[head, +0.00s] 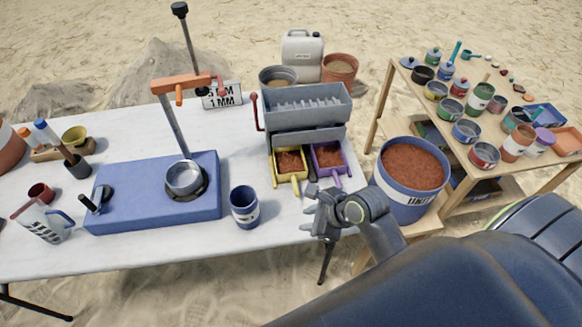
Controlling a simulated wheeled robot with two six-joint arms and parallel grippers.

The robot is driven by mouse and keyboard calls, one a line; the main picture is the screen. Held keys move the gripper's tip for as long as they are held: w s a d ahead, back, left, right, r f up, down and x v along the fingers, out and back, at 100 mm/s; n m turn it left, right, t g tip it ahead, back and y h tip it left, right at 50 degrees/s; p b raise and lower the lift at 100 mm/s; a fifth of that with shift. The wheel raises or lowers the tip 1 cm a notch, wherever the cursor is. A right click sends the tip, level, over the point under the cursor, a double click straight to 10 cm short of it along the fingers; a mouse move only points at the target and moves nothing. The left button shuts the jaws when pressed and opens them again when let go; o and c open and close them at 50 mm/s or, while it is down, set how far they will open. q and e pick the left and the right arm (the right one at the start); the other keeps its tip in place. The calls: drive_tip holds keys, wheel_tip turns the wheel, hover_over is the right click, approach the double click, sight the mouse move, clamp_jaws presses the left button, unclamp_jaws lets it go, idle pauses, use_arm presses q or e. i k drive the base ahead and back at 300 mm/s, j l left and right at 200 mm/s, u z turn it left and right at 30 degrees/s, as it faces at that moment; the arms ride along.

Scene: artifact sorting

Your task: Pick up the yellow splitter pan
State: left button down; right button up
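The yellow splitter pan (275,171) sits under the grey riffle splitter (300,108) on the white table, on the left of the two pans. It holds reddish-brown soil, and its short handle points toward the front edge. The purple splitter pan (345,169) sits beside it on the right, also with soil. My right gripper (308,208) is just in front of the pans, near the table's front edge. Its fingers look apart, with nothing between them, and it is clear of the yellow pan. My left gripper is not in view.
A blue cup (244,207) stands left of my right gripper. A blue base with a sieve (184,178) stands further left. A blue bucket of soil (411,180) is at the right. A wooden shelf table (500,163) with several pots stands beyond it.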

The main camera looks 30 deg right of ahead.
sight(290, 162)
drive_tip(key=i+l, duration=0.1)
drive_tip(key=l, duration=1.15)
drive_tip(key=i+l+u, duration=0.1)
drive_tip(key=l, duration=0.55)
drive_tip(key=l+u, duration=0.1)
drive_tip(key=u, duration=0.25)
drive_tip(key=l+u, duration=0.1)
drive_tip(key=u, duration=0.65)
drive_tip(key=l, duration=0.1)
